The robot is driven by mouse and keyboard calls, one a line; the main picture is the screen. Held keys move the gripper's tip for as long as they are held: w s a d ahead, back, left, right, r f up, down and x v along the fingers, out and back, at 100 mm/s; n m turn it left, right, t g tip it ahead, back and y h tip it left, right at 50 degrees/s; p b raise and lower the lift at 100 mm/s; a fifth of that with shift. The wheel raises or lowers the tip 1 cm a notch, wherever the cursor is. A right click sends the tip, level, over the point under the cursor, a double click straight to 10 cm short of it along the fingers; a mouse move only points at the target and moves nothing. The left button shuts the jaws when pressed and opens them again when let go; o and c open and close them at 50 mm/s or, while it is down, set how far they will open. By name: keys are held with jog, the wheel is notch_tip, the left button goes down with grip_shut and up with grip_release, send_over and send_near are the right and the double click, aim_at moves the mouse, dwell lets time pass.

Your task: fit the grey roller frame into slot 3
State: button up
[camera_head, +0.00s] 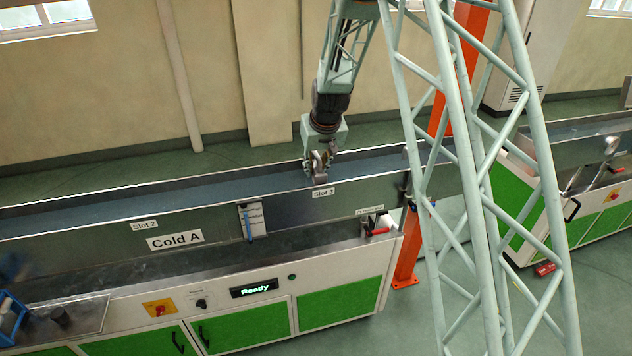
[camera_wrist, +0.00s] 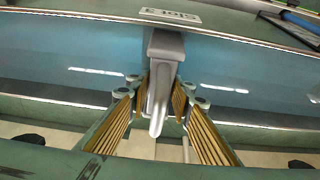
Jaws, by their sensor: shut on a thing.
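My gripper (camera_head: 318,160) is above the long water trough, at its front wall. In the wrist view its fingers are closed around the grey roller frame (camera_wrist: 164,52), a narrow piece with a wider block at its far end. The frame also shows in the head view as a small grey piece (camera_head: 320,181) just under the gripper, at the front rim. The slot 3 label (camera_head: 323,192) is directly below it on the wall, and also shows upside down in the wrist view (camera_wrist: 170,16). I cannot tell whether the frame touches the rim or hangs just above it.
The trough (camera_head: 120,228) runs across the view with bluish water inside. The slot 2 label (camera_head: 144,226) is further left. A level gauge (camera_head: 252,221) is on the wall left of slot 3. An orange post (camera_head: 408,245) stands to the right.

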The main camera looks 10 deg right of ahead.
aim_at(320, 162)
jog(key=shift+f, duration=0.4)
jog(key=shift+f, duration=2.2)
jog(key=shift+f, duration=0.15)
jog(key=o, duration=1)
jog(key=shift+v, duration=6.1)
